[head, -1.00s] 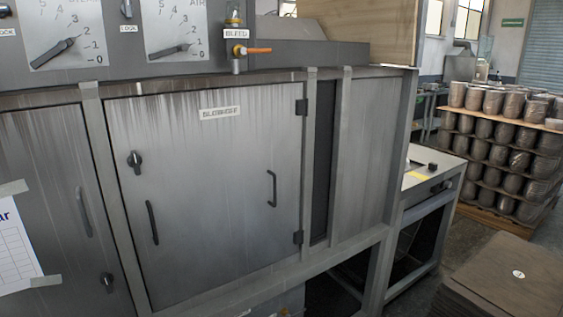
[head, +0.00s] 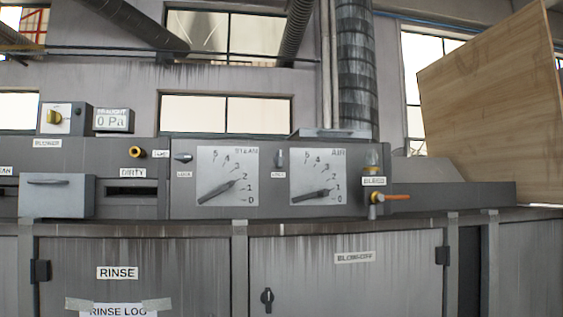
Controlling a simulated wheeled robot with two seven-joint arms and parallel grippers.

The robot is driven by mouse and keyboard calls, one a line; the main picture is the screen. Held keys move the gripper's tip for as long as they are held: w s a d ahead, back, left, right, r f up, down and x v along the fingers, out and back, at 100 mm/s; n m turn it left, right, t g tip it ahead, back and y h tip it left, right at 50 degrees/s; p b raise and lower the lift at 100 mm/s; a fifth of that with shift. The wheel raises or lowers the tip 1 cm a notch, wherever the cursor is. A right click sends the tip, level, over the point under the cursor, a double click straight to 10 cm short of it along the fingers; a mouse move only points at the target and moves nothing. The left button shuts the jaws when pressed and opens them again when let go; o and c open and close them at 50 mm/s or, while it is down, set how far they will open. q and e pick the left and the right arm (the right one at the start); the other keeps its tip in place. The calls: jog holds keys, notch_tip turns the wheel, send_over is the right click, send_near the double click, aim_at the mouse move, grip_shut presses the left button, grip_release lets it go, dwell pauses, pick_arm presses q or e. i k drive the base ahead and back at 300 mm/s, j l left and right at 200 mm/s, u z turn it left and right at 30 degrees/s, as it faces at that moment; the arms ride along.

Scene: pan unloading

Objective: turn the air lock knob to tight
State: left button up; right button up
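The air lock knob (head: 280,158) is a small grey knob on the grey control panel (head: 380,205), just left of the AIR gauge (head: 318,176). Its grip looks roughly upright. A small LOCK label (head: 278,174) sits under it; no tight marking is legible. A similar knob (head: 183,157) left of the STEAM gauge (head: 228,176) lies roughly level, with its own LOCK label (head: 184,174) below. Neither of my grippers is in view, and nothing touches the knobs.
Right of the AIR gauge is the BLEED valve (head: 376,198) with an orange lever. Below are the BLOWOFF door (head: 345,285) and the RINSE door (head: 180,270). A grey box (head: 56,196) juts out at left. A wooden board (head: 490,105) stands at right.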

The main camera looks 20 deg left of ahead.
aim_at(279, 158)
jog(key=j+z, duration=0.35)
jog(key=j, duration=0.15)
jog(key=j+z, duration=0.4)
jog(key=k+j+z, duration=0.2)
jog(key=j+z, duration=0.15)
jog(key=j, duration=0.2)
